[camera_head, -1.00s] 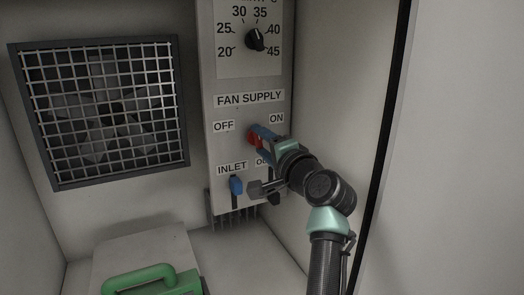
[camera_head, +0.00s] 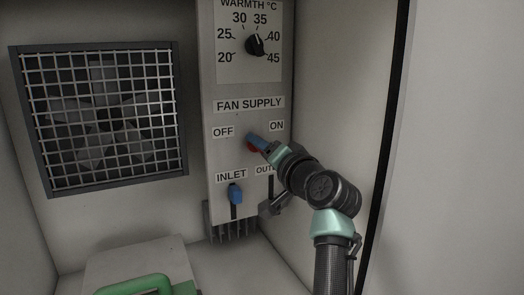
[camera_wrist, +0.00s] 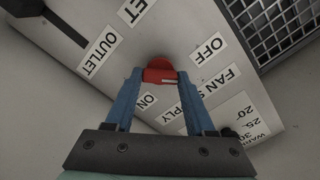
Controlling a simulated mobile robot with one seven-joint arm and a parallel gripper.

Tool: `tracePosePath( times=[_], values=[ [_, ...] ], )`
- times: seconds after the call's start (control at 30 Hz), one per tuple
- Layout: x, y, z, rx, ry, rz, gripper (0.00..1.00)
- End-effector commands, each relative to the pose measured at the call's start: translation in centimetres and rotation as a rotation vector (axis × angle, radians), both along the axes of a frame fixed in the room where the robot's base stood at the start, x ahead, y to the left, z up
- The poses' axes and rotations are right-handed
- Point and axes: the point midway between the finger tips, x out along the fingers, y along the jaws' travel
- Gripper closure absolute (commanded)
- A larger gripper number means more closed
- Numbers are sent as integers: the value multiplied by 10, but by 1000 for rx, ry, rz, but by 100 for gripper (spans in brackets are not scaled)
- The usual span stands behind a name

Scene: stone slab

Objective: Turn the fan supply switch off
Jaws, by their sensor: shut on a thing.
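The fan supply switch is a red knob (camera_head: 253,148) on the grey panel, below the FAN SUPPLY label (camera_head: 249,104) and between the OFF label (camera_head: 223,132) and the ON label (camera_head: 277,126). In the wrist view the knob (camera_wrist: 160,70) sits between the tips of my two blue fingers and shows a short white mark on its near side. My gripper (camera_head: 252,139) is shut on the knob, with one finger on each side. In the head view, my gripper hides part of the knob.
The OUTLET lever is partly behind my arm. A warmth dial (camera_head: 255,44) is above. A fan behind a grille (camera_head: 105,115) is at left, and a green handle (camera_head: 135,285) at the bottom left. The right wall is close.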

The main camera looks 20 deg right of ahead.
Motion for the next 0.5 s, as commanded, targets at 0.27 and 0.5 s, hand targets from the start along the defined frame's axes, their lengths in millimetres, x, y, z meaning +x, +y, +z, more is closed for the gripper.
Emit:
tracePosePath(
  times=[0.27, 0.5],
  values=[
    [0, -1, 0, -6, 0, -1, 100],
    [0, -1, 0, -5, 0, -1, 15]
  ],
)
